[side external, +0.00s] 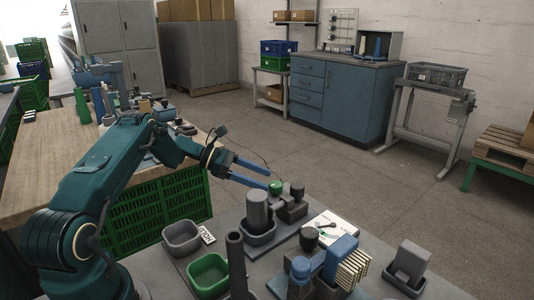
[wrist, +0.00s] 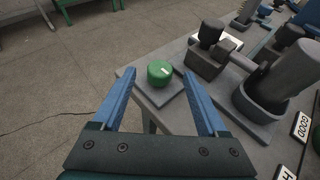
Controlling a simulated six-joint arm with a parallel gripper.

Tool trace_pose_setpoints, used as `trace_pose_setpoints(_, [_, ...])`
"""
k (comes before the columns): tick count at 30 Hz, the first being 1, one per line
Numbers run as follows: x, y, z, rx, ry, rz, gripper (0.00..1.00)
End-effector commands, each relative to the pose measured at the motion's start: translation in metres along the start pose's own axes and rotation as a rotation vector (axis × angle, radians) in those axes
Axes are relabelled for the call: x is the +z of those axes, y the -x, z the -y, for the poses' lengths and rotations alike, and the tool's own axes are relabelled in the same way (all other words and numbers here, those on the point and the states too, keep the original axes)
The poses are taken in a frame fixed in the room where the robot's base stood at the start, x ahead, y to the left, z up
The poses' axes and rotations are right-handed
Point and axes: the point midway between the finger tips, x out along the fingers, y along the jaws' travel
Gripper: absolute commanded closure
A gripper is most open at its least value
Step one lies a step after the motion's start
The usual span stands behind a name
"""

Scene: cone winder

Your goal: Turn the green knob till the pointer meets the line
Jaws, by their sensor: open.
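The green knob (wrist: 160,72) is a short round cap on a grey plate (wrist: 157,92) at the table corner. A pale pointer mark shows on its top; I cannot make out the line it meets. In the side view the knob (side external: 276,187) sits just past my fingertips. My gripper (wrist: 160,75) is open, its two blue fingers apart. In the wrist view the knob appears in the gap between the fingertips, with space on both sides. I see no contact. In the side view my gripper (side external: 268,179) reaches in from the left.
A grey block with a black knob (wrist: 208,52) stands close right of the green knob. A grey cylinder (wrist: 278,78) stands in a tray beyond it. A green bin (side external: 209,275) and grey bin (side external: 182,238) lie nearer. Open floor is left of the table corner in the wrist view.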

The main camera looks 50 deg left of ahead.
Motion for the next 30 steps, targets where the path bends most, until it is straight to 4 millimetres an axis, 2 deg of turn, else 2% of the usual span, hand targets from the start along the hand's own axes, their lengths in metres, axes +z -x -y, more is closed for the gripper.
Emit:
trace_pose_setpoints(10, [0.000, -0.041, 0.001, -0.002, -0.001, 0.001, 0.24])
trace_pose_setpoints(15, [0.000, -0.049, 0.001, -0.001, 0.000, 0.001, 0.24])
trace_pose_setpoints(21, [0.001, -0.049, 0.001, 0.000, 0.000, 0.001, 0.24])
trace_pose_setpoints(23, [0.001, -0.049, 0.001, 0.000, 0.000, 0.001, 0.43])
trace_pose_setpoints(27, [0.001, -0.048, 0.001, 0.000, 0.000, 0.001, 0.97])
trace_pose_setpoints(28, [0.001, -0.048, 0.001, 0.000, 0.000, 0.001, 1.00])
trace_pose_setpoints(30, [0.001, -0.048, 0.001, 0.000, 0.000, 0.001, 1.00])
